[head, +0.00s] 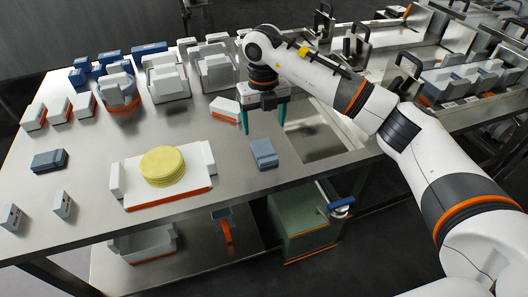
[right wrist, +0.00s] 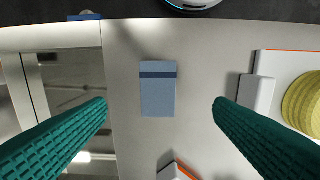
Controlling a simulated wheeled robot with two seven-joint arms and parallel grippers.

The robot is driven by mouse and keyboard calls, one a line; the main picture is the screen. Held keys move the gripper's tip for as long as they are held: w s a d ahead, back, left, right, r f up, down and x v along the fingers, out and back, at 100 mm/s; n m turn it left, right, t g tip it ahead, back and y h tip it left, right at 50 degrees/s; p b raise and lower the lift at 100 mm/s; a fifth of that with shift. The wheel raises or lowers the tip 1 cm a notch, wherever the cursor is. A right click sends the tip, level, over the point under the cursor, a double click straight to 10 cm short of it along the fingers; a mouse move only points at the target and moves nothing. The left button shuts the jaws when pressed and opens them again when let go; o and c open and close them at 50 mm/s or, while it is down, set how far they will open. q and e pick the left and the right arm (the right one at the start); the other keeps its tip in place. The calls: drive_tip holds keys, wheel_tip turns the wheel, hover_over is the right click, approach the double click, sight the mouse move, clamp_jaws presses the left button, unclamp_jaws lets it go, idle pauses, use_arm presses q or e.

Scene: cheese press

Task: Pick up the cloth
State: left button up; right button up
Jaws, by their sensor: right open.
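The cloth looks like the small folded blue-grey piece (head: 264,154) with a darker stripe, flat on the steel table near its front edge. In the right wrist view the cloth (right wrist: 158,95) lies between the two green fingers, with clear space on both sides. My right gripper (head: 262,119) is open and empty, pointing down above and slightly behind the cloth, not touching it. The fingers also show in the right wrist view (right wrist: 160,106). My left gripper is not in view.
A white tray (head: 128,196) with a yellow round cheese (head: 164,167) stands left of the cloth. A small white block (head: 224,107) lies behind it. A sink basin (head: 312,138) is sunk into the table at right. Bare table (head: 225,145) surrounds the cloth.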

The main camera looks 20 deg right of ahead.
hover_over(265, 153)
wheel_tip(265, 153, down, 5)
drive_tip(key=shift+w+a+r, duration=0.1)
drive_tip(key=shift+w+a, duration=0.05)
drive_tip(key=f, duration=0.4)
drive_tip(key=shift+d+f+b, duration=0.2)
drive_tip(key=shift+f+b, duration=0.1)
drive_tip(key=shift+f, duration=0.4)
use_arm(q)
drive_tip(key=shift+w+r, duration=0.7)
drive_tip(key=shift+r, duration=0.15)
use_arm(e)
drive_tip(key=c, duration=1.1)
